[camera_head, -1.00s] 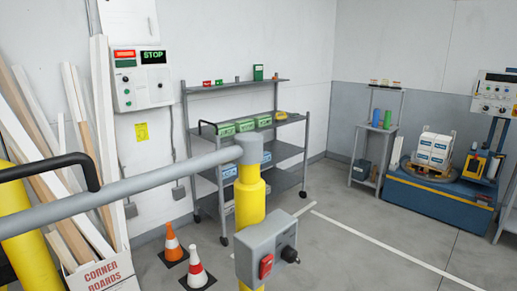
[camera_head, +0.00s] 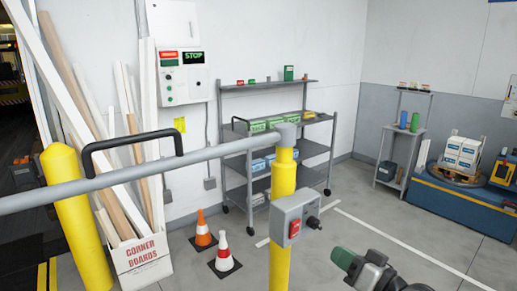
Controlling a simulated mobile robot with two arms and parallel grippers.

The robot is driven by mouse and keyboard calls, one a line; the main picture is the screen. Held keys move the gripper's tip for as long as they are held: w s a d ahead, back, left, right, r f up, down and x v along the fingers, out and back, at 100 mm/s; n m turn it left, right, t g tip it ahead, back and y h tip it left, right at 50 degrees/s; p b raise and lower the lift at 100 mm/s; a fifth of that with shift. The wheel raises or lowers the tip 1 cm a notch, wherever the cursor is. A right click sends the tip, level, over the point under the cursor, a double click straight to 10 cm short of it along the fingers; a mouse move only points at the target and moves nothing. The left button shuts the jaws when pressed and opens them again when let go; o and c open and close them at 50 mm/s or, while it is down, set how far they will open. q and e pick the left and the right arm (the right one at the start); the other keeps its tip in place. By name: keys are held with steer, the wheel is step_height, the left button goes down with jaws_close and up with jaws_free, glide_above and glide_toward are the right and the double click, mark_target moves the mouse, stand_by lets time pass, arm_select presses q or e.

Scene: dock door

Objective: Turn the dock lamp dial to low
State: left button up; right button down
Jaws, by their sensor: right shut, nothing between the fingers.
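A grey control box (camera_head: 282,215) is mounted on a yellow post (camera_head: 281,262) near the picture's middle. It has a red switch (camera_head: 293,229) on its front and a black knob (camera_head: 314,222) sticking out at its right side. No lettering or pointer on the knob is readable, so its setting cannot be told. My right gripper (camera_head: 343,258) comes in at the bottom right, below and right of the knob and apart from it in the picture. It is shut and empty. My left gripper is out of view.
A grey rail (camera_head: 210,152) with a black handle runs left from the post. Two traffic cones (camera_head: 223,252) stand behind it. A wall panel (camera_head: 182,77) reads STOP. A shelf cart (camera_head: 232,165) stands behind the post. The floor right of the box is open.

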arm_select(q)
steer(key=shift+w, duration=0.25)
arm_select(e)
steer(key=shift+x, duration=3.45)
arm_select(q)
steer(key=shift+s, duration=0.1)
arm_select(e)
steer(key=shift+w+d+r, duration=0.15)
steer(key=shift+d+r, duration=0.05)
steer(key=shift+d, duration=0.1)
steer(key=shift+a+f, duration=0.1)
steer(key=shift+a+f, duration=0.1)
steer(key=shift+f, duration=0.1)
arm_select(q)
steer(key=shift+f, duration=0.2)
arm_select(e)
glide_toward(304, 231)
steer(key=shift+s, duration=0.25)
